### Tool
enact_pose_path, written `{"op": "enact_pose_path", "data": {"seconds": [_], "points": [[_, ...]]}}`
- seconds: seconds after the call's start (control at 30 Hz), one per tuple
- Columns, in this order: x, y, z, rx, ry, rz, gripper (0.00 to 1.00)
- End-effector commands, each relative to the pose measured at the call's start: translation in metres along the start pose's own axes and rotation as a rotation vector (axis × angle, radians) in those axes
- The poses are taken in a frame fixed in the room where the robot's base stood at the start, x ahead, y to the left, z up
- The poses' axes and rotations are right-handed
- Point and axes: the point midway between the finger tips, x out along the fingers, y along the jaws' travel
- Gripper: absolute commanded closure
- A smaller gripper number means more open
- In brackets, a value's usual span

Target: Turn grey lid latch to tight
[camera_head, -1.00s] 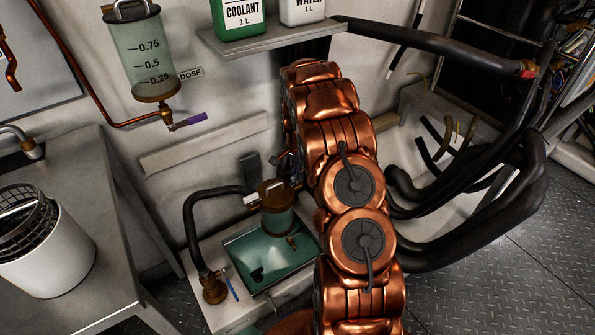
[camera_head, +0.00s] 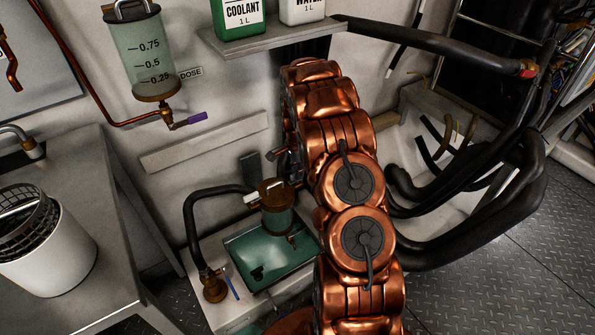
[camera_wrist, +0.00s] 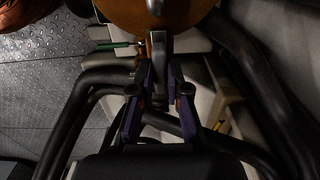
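A sight vessel (camera_head: 277,217) with a brass lid (camera_head: 273,189) stands over the teal tray on the low bench. A pale grey latch bar shows across the lid in the head view. In the wrist view the round brass lid (camera_wrist: 165,12) fills the top edge, and the grey latch (camera_wrist: 160,45) points down from it. My gripper (camera_wrist: 160,72) has its purple and black fingers apart, one on each side of the latch end. Whether either finger touches the latch is unclear. In the head view my copper arm hides most of the gripper; one dark finger part shows beside it.
The teal tray (camera_head: 240,245) lies below the vessel. A black hose (camera_head: 188,225) runs on its left. A grey table with a white basket pot (camera_head: 50,255) is at left. A shelf (camera_head: 270,38) with bottles is above. Thick black hoses (camera_head: 470,240) crowd the right.

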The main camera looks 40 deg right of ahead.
Motion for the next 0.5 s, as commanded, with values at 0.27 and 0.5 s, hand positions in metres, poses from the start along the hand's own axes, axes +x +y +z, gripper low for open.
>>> {"op": "enact_pose_path", "data": {"seconds": [0.27,0.5], "points": [[0.0000,0.0000,0.0001,0.000,0.000,0.000,0.60],[-0.0002,-0.0001,0.0001,-0.001,0.000,0.000,0.60]]}}
